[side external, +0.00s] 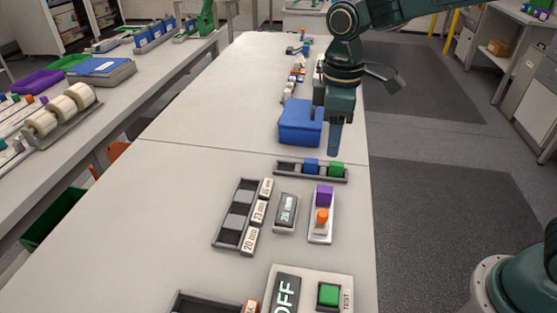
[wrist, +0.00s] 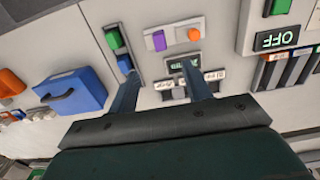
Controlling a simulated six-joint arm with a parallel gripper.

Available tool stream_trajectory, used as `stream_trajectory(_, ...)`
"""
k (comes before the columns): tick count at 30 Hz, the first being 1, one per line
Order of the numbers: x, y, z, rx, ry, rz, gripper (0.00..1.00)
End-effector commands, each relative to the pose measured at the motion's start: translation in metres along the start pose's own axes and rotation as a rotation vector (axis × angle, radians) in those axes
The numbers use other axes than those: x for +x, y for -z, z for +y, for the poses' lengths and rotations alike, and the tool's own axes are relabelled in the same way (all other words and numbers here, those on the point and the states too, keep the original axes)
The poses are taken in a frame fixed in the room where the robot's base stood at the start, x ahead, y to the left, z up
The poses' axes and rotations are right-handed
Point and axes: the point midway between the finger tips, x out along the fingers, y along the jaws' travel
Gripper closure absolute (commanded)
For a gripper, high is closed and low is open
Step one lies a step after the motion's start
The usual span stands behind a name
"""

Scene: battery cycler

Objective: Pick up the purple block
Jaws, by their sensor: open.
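The purple block (side external: 324,194) sits at the far end of a small light plate, with an orange knob (side external: 322,216) beside it on the same plate. The purple block also shows in the wrist view (wrist: 159,40), beyond my fingertips and between them in the picture's width. My gripper (side external: 333,138) is above the table, farther back than the purple block and clear of it, near the blue box. In the wrist view my gripper (wrist: 160,84) has its two fingers spread wide with nothing held between them.
A dark rack (side external: 283,168) holds a blue block (side external: 311,166) and a green block (side external: 337,170). A small display (side external: 286,212) and a slotted tray (side external: 234,225) stand left of the purple block. The blue box (side external: 299,122) is behind. An OFF panel (side external: 308,277) is in front.

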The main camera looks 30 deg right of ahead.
Motion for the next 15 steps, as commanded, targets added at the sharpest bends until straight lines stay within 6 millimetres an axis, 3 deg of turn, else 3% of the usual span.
stream_trajectory(8,0.006,0.0,0.0,0.0,0.001,-0.001,0.51)
stream_trajectory(15,0.035,-0.001,0.0,0.001,0.002,-0.003,0.51)
